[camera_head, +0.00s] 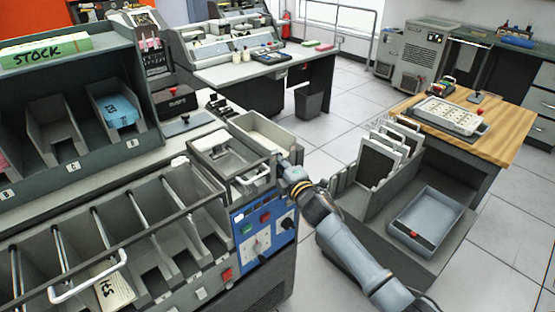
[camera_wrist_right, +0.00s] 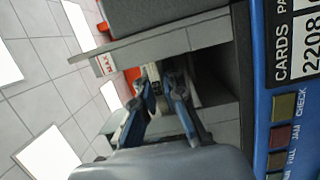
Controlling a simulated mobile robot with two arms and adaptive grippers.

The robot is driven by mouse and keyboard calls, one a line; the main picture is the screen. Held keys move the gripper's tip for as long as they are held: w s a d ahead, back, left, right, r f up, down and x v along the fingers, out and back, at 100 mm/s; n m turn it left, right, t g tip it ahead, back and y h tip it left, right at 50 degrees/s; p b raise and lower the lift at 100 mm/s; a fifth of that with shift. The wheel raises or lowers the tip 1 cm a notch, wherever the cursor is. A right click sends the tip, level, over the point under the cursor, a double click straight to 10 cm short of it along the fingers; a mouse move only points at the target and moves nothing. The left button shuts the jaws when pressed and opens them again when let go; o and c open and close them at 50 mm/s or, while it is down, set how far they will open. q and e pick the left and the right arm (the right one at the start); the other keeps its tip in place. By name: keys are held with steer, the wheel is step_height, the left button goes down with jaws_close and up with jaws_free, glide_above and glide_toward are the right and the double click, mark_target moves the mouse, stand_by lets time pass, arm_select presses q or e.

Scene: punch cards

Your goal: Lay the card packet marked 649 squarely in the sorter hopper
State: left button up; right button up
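The grey sorter hopper (camera_head: 207,146) is on top of the sorter, left of my right gripper (camera_head: 281,160) in the head view. That gripper is close beside the machine's right edge. In the right wrist view its two fingers (camera_wrist_right: 165,80) point in under a grey ledge. A dark gap shows between them, but their tips are too small and dark to show whether they hold anything. I cannot read 649 on any packet. A blue packet (camera_head: 119,108) lies in a rack slot, and a pale marked packet (camera_head: 113,287) in a sorter pocket. My left gripper is out of view.
A pale open tray (camera_head: 268,135) adjoins the hopper. At right are a bin of upright cards (camera_head: 378,165), a grey tray (camera_head: 430,218) and a wooden table (camera_head: 500,135). Open floor (camera_head: 345,98) lies beyond.

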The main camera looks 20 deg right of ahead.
steer(key=o, duration=0.4)
steer(key=s, duration=0.8)
steer(key=s+d, duration=0.1)
steer(key=s, duration=0.3)
steer(key=shift+f, duration=0.1)
